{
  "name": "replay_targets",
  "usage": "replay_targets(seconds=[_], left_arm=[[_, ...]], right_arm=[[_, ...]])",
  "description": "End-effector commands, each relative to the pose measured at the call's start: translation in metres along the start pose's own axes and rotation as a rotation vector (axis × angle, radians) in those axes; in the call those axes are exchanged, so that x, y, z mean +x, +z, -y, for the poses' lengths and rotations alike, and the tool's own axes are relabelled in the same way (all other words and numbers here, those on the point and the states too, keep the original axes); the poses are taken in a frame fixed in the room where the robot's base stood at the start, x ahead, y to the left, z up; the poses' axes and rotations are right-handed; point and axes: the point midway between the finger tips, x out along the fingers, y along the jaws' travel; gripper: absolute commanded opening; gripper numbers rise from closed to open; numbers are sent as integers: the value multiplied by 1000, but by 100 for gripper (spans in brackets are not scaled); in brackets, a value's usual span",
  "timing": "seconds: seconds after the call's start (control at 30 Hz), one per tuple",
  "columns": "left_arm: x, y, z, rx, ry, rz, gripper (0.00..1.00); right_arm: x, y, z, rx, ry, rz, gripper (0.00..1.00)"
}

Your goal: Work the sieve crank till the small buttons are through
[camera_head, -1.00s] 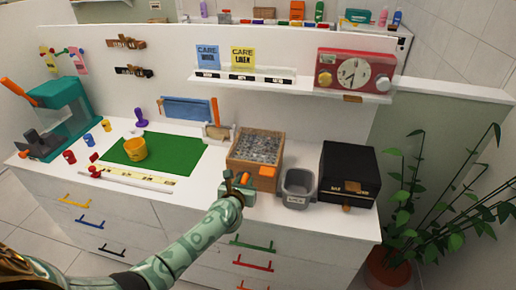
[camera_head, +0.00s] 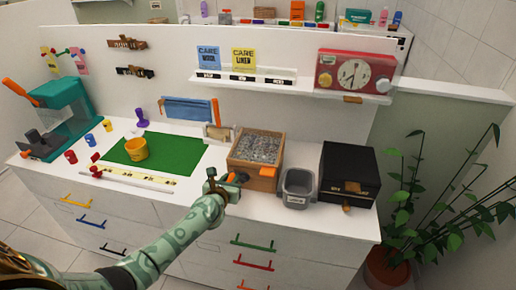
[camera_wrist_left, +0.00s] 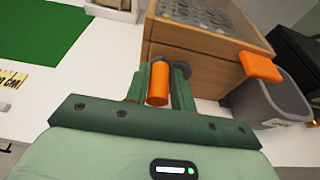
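The sieve is a wooden box (camera_head: 255,150) with a grey, speckled top, standing on the white counter. It also shows in the left wrist view (camera_wrist_left: 195,48), with an orange tab (camera_wrist_left: 261,67) at its corner. The crank is on its front, with an orange handle (camera_wrist_left: 158,84) and a dark grey disc (camera_wrist_left: 181,68). My left gripper (camera_head: 229,179) is at the box's front left. In the wrist view its fingers (camera_wrist_left: 157,88) close on both sides of the orange handle. I cannot tell small buttons from the rest inside. My right gripper is not in view.
A grey bin (camera_head: 297,189) stands right of the sieve, beside a black box (camera_head: 349,173). A plant stands at right.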

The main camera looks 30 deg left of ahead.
Motion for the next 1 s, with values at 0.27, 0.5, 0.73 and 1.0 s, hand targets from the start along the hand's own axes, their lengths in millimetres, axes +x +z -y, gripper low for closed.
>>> replay_targets(seconds=[0.27, 0.5, 0.73, 1.0], left_arm=[[0, 0, 28, -4, -5, 0, 34], [-1, -2, 50, -2, -6, -2, 32], [0, 0, 50, 0, -3, 0, 25], [0, 0, 39, 0, 2, -1, 25]], right_arm=[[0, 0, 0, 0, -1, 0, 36], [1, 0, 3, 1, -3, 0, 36], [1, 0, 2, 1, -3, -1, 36], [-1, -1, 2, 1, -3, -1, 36]])
